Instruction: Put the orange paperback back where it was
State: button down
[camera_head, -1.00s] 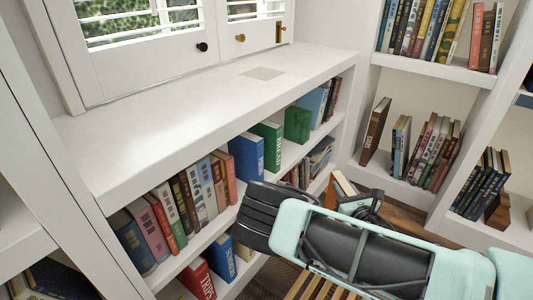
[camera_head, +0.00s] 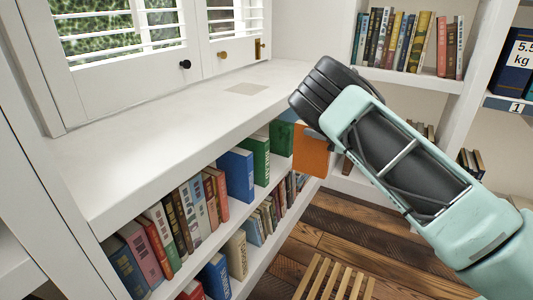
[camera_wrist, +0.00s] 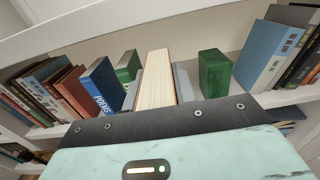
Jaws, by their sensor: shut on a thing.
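The orange paperback (camera_head: 312,152) is held upright in front of the upper row of the low white bookcase (camera_head: 150,205). In the wrist view its cream page block (camera_wrist: 157,78) faces me, with an orange edge beside it. My gripper (camera_wrist: 158,92) is shut on it, a grey finger on each side. In the head view my gripper (camera_head: 308,128) hides part of it. Beyond it is a gap between a green-and-white book (camera_wrist: 128,66) on the left and a dark green book (camera_wrist: 214,72) on the right. I cannot tell whether the paperback has entered the gap.
A blue book (camera_head: 237,174) stands left of the green-and-white one, with several more books further left. The white countertop (camera_head: 180,130) overhangs the row. Tall shelves with books (camera_head: 405,40) stand at the back right. A slatted wooden piece (camera_head: 335,280) is on the plank floor.

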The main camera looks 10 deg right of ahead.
jog(key=f+b+x, duration=0.1)
jog(key=b+x, duration=0.2)
jog(key=x, duration=0.5)
jog(key=f+b+x, duration=0.2)
jog(key=b+x, duration=0.2)
jog(key=x, duration=0.4)
jog(key=shift+w+a+f+b, duration=0.25)
jog(key=shift+a+f+b, duration=0.05)
jog(key=shift+f, duration=0.25)
jog(key=c, duration=1.1)
grip_release()
jog(key=shift+r, duration=0.15)
